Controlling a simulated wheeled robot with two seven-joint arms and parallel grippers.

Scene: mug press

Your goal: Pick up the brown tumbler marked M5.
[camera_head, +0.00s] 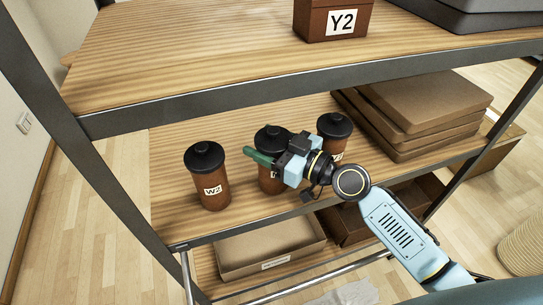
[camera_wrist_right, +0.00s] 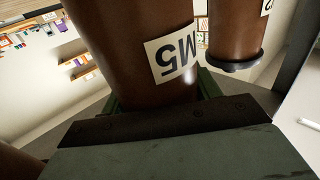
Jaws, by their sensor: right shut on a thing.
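Three brown tumblers with black lids stand on the middle wooden shelf in the head view. The left one (camera_head: 208,180) has a label that looks like W2. The middle tumbler (camera_head: 270,180) is partly hidden behind my right gripper (camera_head: 268,160). In the right wrist view the tumbler marked M5 (camera_wrist_right: 120,50) fills the space between the fingers, its label upside down. My right gripper is shut on this tumbler. A third tumbler (camera_head: 335,128) stands just right of it, and a brown tumbler (camera_wrist_right: 236,30) also shows close by in the wrist view. My left gripper is not in view.
The shelf board (camera_head: 172,160) is clear at the far left. Flat brown boxes (camera_head: 425,105) are stacked at its right. The upper shelf (camera_head: 190,50) with a Y2 box (camera_head: 325,35) overhangs the tumblers. An open carton (camera_head: 270,245) sits below.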

